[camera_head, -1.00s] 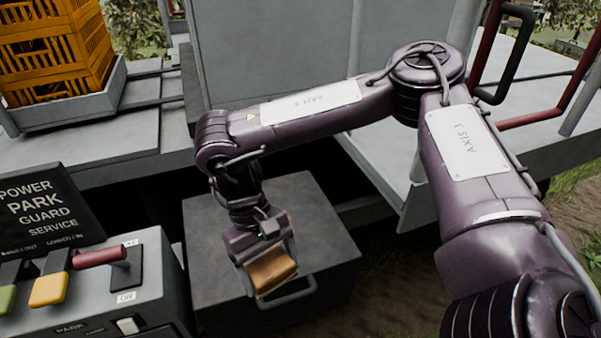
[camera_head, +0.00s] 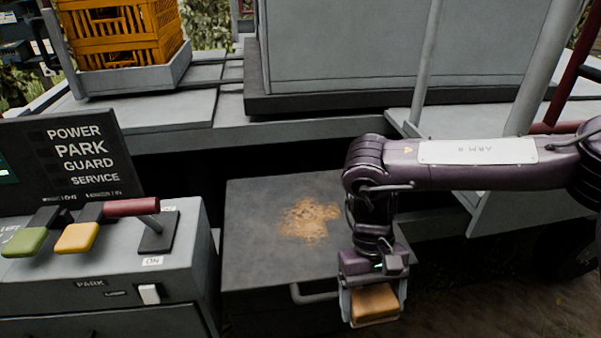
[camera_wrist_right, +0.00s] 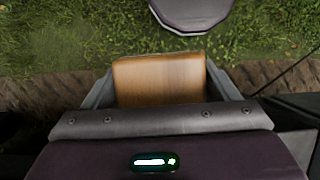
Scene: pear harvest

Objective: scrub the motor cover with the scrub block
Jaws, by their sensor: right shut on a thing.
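The scrub block (camera_head: 376,302) is a tan, wood-coloured block. My right gripper (camera_head: 374,308) is shut on it, in front of the motor cover's right front corner. The block also shows between the fingers in the right wrist view (camera_wrist_right: 160,80). The motor cover (camera_head: 262,245) is a dark grey box with a flat top and a front handle. A patch of tan-brown dirt (camera_head: 308,219) lies on its top, left of my right arm. The block looks apart from the dirt patch. My left gripper is not in view.
A control box (camera_head: 180,290) with a red lever (camera_head: 132,207) and green and yellow levers stands left of the cover. The cover's handle (camera_head: 315,295) sticks out in front. An orange crate (camera_head: 120,35) stands at the back left. Grass (camera_wrist_right: 60,40) shows below the wrist.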

